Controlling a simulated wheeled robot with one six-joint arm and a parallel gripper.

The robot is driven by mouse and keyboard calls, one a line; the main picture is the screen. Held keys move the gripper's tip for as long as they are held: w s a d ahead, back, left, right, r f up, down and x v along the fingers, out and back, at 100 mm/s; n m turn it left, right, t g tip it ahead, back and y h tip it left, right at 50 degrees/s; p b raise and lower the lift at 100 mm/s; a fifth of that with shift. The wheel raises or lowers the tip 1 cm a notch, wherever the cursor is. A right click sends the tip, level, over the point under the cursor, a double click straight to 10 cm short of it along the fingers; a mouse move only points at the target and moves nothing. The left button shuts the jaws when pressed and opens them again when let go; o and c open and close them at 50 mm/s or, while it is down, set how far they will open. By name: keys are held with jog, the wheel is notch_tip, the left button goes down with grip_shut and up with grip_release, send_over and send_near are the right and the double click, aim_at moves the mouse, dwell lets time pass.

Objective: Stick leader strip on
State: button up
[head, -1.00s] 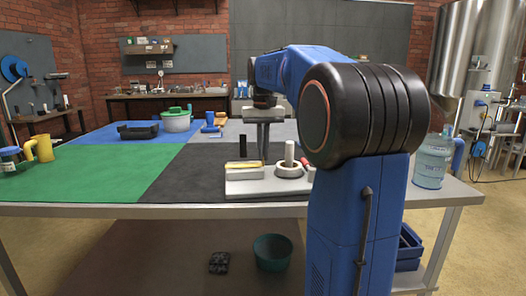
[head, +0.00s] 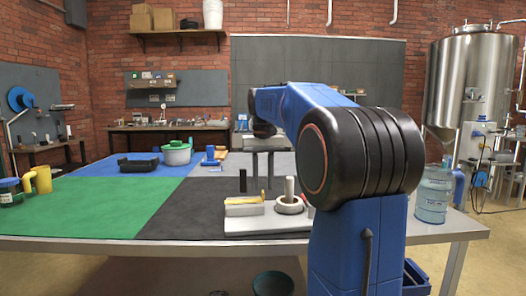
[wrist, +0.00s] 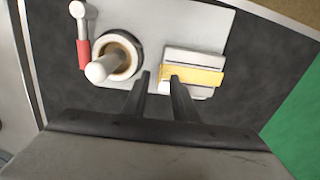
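A yellow strip (head: 243,201), perhaps the leader strip, lies across a pale block (head: 244,210) on a white board (head: 268,224). In the head view one end seems to stand up at the block's right. The wrist view shows the strip (wrist: 193,76) with one end near a fingertip; I cannot tell if they touch. A whitish ring (head: 290,206) sits around an upright post (head: 289,187) beside the block. My gripper (head: 263,177) is above the board, fingers apart, with nothing visible between them. It also shows in the wrist view (wrist: 160,77).
A red-handled tool (wrist: 83,45) lies at the board's edge. A black tray (head: 139,165), a green-lidded pot (head: 176,153), a yellow mug (head: 41,180) and a water jug (head: 434,194) stand elsewhere. The green mat (head: 90,206) is mostly clear.

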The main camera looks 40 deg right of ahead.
notch_tip(320, 180, up, 15)
jog(key=shift+r, duration=0.15)
dwell(0.8)
